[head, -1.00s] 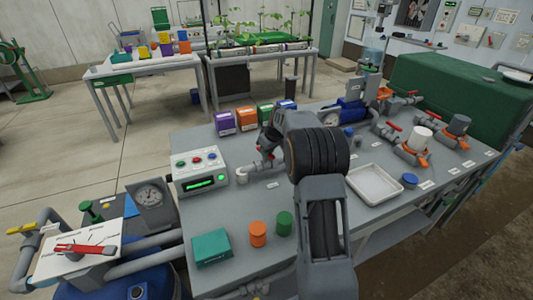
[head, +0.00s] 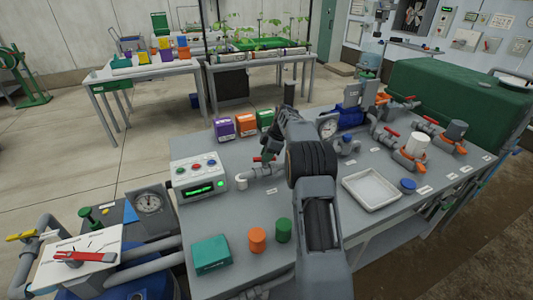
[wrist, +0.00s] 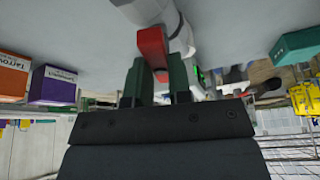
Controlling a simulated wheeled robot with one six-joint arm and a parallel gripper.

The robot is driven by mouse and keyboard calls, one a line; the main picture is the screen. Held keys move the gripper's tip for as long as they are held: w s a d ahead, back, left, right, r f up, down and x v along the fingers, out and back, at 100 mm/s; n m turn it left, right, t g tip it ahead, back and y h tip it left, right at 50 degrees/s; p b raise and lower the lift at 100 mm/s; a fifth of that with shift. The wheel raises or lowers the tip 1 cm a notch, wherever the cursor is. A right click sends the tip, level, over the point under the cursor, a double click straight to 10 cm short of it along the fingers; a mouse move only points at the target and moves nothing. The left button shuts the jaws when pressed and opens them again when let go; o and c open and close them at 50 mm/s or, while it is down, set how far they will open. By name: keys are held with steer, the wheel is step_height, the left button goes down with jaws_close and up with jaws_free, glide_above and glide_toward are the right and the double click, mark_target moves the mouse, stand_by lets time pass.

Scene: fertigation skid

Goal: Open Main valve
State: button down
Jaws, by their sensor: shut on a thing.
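A small valve with a red handle (head: 271,156) sits on the grey pipe beside the control box, partly hidden by my arm. In the wrist view the red handle (wrist: 152,45) lies between the two dark green fingers of my gripper (wrist: 157,72), which is shut on it. A grey-white pipe part shows just behind the handle. In the head view my gripper (head: 263,159) is small and partly covered at this valve. No readable label shows whether this is the Main valve, and the handle's angle to the pipe is hard to tell.
The control box (head: 198,178) stands left of the valve. Purple (head: 223,129) and orange (head: 245,124) boxes stand behind it. A white tray (head: 347,183) lies to the right, and orange (head: 257,239) and green (head: 284,230) cylinders stand at the front.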

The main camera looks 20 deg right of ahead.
steer(key=shift+w+n+g+p, duration=0.1)
steer(key=shift+n+g+p, duration=0.7)
steer(key=shift+n, duration=1.1)
steer(key=c, duration=1)
jaws_free()
steer(key=shift+c, duration=0.2)
steer(key=p+v, duration=0.6)
steer(key=v, duration=0.7)
steer(key=shift+d+r+p, duration=0.15)
steer(key=shift+r+p, duration=0.2)
steer(key=shift+p, duration=0.05)
